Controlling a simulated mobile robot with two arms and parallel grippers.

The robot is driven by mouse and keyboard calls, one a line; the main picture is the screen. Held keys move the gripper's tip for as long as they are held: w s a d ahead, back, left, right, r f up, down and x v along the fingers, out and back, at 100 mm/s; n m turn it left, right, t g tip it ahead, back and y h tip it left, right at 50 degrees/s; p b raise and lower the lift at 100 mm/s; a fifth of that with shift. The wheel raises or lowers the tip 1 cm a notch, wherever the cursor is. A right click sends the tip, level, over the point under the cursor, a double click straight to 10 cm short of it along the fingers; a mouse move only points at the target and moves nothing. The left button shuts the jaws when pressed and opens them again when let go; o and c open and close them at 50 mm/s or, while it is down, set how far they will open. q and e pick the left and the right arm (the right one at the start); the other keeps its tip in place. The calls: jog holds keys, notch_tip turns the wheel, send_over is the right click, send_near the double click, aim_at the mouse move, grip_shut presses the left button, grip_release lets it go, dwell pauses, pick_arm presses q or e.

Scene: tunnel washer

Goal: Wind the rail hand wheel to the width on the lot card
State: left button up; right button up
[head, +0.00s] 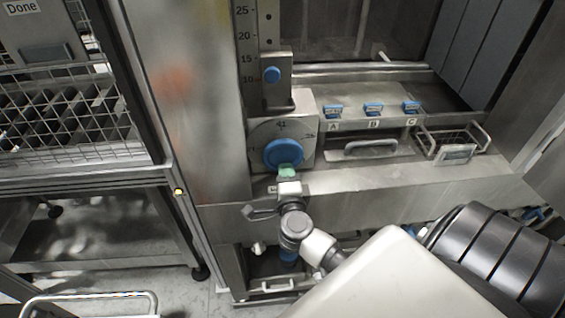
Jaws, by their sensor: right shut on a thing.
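The blue rail hand wheel (283,153) sits on a metal dial plate (304,127) at the front of the machine. My right gripper (287,172) reaches up from below and is shut at the wheel's lower edge. A small greenish piece shows between the gripper and the wheel; whether it is a handle or a fingertip is unclear. Above the wheel is an upright scale (243,45) marked 10, 15, 20 and 25. I cannot make out a lot card. My left gripper is not in view.
Blue clips (373,108) labelled A, B and C line the ledge to the right. A drawer handle (371,149) and a wire basket (452,140) are below them. A mesh cage (70,113) with a "Done" sign stands at left.

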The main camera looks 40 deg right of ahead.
jog(key=shift+s+d+f, duration=0.2)
jog(key=shift+d+f, duration=0.05)
jog(key=shift+d, duration=0.05)
